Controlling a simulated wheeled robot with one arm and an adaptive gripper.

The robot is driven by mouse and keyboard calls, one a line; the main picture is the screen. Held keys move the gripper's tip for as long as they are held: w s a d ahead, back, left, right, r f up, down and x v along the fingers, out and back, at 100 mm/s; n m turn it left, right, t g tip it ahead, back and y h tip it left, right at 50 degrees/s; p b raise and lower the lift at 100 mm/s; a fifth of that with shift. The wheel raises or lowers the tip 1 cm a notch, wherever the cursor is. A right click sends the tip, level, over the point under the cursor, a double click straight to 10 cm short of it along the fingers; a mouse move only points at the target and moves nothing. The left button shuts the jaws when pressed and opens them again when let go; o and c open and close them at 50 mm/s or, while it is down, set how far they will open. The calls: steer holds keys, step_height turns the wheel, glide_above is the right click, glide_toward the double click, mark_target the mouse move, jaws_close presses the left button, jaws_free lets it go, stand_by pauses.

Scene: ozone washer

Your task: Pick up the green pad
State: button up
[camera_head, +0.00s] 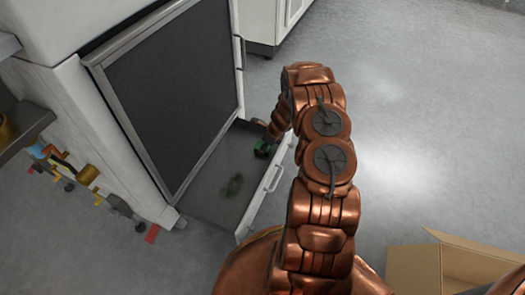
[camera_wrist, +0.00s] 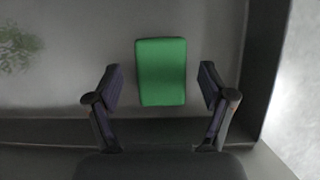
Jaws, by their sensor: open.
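The green pad (camera_wrist: 161,72) is a rounded rectangle that lies on a grey surface in the wrist view. My gripper (camera_wrist: 161,88) is open, with one finger on each side of the pad and a visible gap on both sides. I cannot tell how far above the surface the fingertips are. My arm hides part of that area.
A dark green smudge (camera_head: 232,186) marks the tray, left of the pad. The tray's raised front wall with a handle (camera_head: 272,178) stands close to my gripper. The machine's dark panel (camera_head: 165,95) rises at left. An open cardboard box (camera_head: 415,268) sits at lower right. Floor at right is clear.

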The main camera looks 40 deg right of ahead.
steer(key=shift+w+a+f, duration=0.1)
steer(key=shift+w+f, duration=0.15)
steer(key=shift+f, duration=0.3)
steer(key=c, duration=1)
steer(key=shift+c, duration=0.2)
step_height(320, 180, up, 28)
steer(key=p, duration=0.6)
